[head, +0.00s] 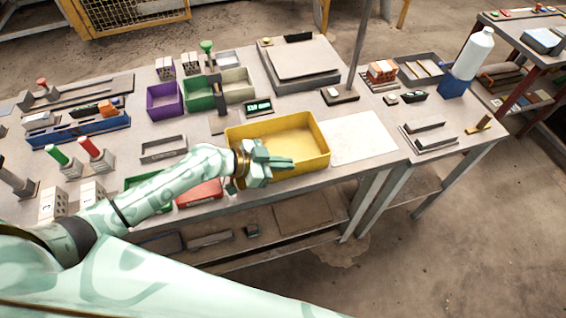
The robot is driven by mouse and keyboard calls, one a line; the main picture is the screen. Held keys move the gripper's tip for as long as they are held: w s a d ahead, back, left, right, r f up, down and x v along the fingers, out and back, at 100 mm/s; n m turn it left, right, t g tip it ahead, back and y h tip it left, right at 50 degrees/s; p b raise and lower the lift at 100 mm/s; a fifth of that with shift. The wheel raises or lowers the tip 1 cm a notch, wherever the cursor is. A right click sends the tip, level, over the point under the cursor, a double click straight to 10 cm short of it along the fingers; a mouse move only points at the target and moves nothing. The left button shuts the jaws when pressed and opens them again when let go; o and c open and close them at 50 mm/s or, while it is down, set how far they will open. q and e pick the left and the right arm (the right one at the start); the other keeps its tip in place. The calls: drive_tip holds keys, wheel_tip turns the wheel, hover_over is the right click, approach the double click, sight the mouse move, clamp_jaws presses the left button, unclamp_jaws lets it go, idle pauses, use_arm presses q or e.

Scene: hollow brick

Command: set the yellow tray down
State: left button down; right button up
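The yellow tray (310,128) is level near the table's front edge, in the middle of the head view. It looks empty. I cannot tell whether it rests on the table or hangs slightly above it. My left gripper (279,162) reaches in from the left across the tray's left front corner, its fingers pointing right over the inside. The hand hides part of the left and front walls. Whether the fingers are closed on the rim is not clear. My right gripper is not in view.
A bare white sheet (363,138) lies just right of the tray. A purple bin (164,100), green bin (198,94) and grey scale-like box (300,62) stand behind. A red box (199,193) is by my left wrist. A white bottle (474,52) stands far right.

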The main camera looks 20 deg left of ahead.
use_arm(q)
drive_tip(key=c, duration=1.6)
unclamp_jaws()
drive_tip(key=shift+a+r, duration=0.1)
drive_tip(key=shift+r, duration=0.05)
drive_tip(key=b+v, duration=0.1)
drive_tip(key=v, duration=1)
drive_tip(key=shift+s, duration=0.15)
drive_tip(key=shift+s+a+r, duration=0.15)
drive_tip(key=shift+a, duration=0.1)
